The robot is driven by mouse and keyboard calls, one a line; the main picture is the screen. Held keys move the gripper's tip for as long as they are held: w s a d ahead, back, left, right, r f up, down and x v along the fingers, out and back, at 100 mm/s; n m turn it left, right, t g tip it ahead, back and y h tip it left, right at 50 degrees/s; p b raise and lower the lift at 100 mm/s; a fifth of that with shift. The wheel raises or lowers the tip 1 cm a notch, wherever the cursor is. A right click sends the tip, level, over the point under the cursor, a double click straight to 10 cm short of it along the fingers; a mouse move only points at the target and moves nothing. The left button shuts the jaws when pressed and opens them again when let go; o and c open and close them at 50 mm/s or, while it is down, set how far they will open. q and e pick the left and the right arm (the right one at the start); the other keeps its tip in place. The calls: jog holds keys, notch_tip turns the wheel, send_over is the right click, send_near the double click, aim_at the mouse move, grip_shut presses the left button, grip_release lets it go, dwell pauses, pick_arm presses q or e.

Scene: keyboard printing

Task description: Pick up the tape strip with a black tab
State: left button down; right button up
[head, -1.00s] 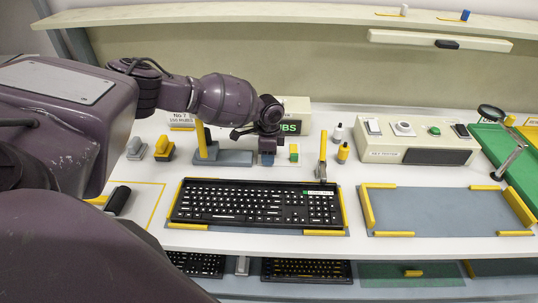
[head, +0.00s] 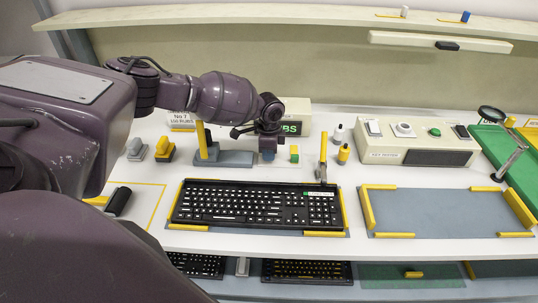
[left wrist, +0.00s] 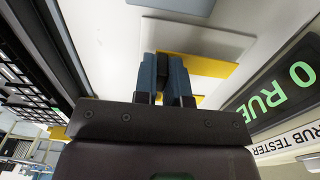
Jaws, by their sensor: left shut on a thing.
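My left gripper (head: 268,157) is low over the white plate (head: 283,162) behind the black keyboard. In the left wrist view its two blue-grey fingers (left wrist: 163,74) are close together, shut on a small black piece (left wrist: 163,58) that looks like the black tab of the tape strip. A flat yellow piece (left wrist: 205,66) shows beside the fingertips against the white plate (left wrist: 200,38). I cannot tell whether this yellow piece is part of the strip. The rest of the strip is not clearly seen. My right gripper is not in view.
The keyboard (head: 255,207) lies in a yellow-edged holder in front of the gripper. A grey stand with a yellow post (head: 201,138) is at left. An empty grey mat (head: 445,209) lies at right.

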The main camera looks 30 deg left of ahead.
pick_arm(q)
notch_tip(320, 180, up, 19)
jog(key=p, duration=0.1)
jog(key=c, duration=1.7)
grip_release()
grip_shut()
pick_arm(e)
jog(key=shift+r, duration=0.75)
